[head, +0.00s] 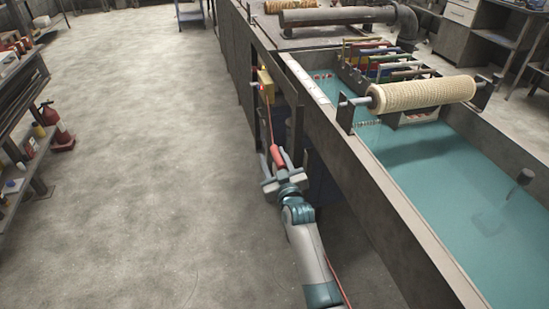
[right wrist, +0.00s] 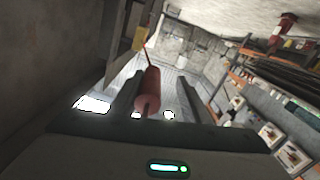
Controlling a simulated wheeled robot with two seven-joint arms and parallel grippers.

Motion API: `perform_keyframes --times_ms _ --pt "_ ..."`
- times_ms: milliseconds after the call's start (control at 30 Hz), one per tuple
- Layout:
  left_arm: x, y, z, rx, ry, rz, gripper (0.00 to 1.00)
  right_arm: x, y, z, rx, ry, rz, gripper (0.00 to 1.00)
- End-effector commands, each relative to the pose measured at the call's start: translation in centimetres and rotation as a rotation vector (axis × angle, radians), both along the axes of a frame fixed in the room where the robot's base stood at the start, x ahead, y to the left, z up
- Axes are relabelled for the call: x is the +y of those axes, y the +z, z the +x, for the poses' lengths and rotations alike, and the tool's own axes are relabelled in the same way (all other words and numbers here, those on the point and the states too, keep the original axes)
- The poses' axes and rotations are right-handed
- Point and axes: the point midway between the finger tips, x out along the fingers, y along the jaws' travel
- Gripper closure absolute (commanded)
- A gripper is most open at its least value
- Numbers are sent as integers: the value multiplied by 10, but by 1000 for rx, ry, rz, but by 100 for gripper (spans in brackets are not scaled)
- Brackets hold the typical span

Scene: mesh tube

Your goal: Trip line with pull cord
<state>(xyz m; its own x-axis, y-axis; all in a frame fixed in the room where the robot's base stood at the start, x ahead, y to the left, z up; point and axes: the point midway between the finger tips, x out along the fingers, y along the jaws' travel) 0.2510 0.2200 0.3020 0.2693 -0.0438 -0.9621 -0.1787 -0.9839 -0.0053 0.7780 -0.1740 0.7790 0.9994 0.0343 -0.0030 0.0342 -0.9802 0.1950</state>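A red pull handle (head: 276,155) hangs on a thin red cord below a yellow switch box (head: 265,86) on the side of the tank's frame. The box shows a small red light. My right gripper (head: 279,164) is at the handle with its fingers open on either side. In the right wrist view the red handle (right wrist: 152,88) is between the two dark fingers (right wrist: 156,98), with gaps visible on both sides. The yellow box also shows there (right wrist: 140,38). A red line continues below, beside my right arm. My left gripper is not in view.
A long tank (head: 435,170) of blue-green water is on the right, with a beige mesh roller (head: 424,94) across it. A grey post (head: 294,132) stands close to the right of my gripper.

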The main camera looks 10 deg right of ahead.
Motion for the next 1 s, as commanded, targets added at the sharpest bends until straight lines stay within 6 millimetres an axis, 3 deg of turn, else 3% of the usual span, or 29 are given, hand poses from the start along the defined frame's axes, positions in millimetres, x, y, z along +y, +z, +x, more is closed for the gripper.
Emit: perform_keyframes --times_ms 267,467,1000 --pt "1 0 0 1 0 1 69 1 2 -2 -3 2 1 60" --pt "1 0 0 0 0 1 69 1 1 -16 -2 1 1 60" --pt "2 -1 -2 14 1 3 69 -3 -1 -112 1 2 1 60"
